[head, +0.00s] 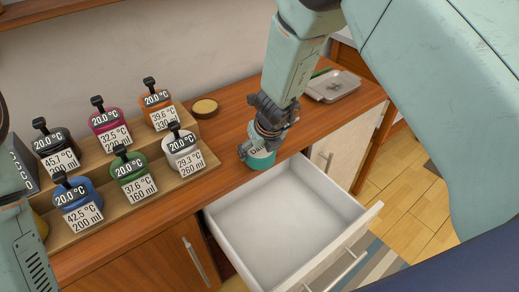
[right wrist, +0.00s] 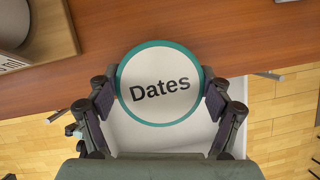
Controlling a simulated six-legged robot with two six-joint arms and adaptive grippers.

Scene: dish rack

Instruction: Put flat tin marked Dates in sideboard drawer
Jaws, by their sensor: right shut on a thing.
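The flat round tin has a teal rim and a white lid marked Dates (right wrist: 160,83). My right gripper (right wrist: 160,92) is shut on it, one finger on each side. In the head view the teal tin (head: 261,160) shows under my right gripper (head: 262,142), at the front edge of the sideboard top by the open drawer. Whether it touches the wood cannot be told. The sideboard drawer (head: 280,220) is pulled out, white inside and empty where it shows. My left gripper is not in view; part of my left arm shows at the lower left.
Several labelled jars (head: 131,172) with black-knobbed lids stand on a stepped wooden stand (head: 196,172) at left. A small round dish (head: 205,107) sits behind it. A grey tray (head: 332,87) lies at the right of the sideboard top (head: 230,120). A cupboard door is below left.

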